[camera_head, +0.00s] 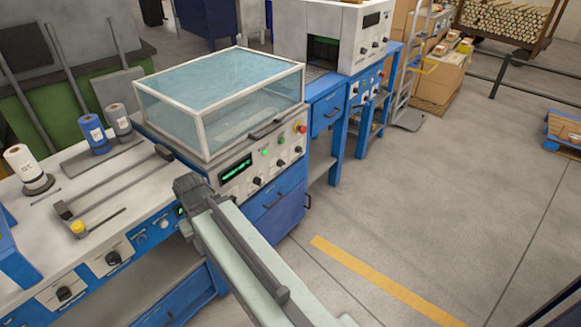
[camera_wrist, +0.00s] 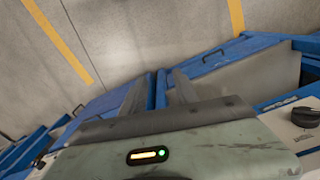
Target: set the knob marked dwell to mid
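A dark knob (camera_head: 113,258) and another dark knob (camera_head: 64,293) sit on white plates on the blue bench front. Smaller dark knobs, such as this one (camera_head: 257,181), sit on the white machine panel (camera_head: 236,187). The labels are too small to read, so I cannot tell which knob is marked dwell. In the wrist view a dark knob (camera_wrist: 305,117) on a white plate shows at the right edge. My gripper (camera_wrist: 159,84) points down past the blue bench fronts, its two grey fingers apart with nothing seen between them. In the head view my arm hides its fingertips.
A glass-covered box (camera_head: 220,90) stands on the machine, with a red button (camera_head: 302,128) at its right. The floor (camera_head: 420,190) to the right is mostly clear, with a yellow line.

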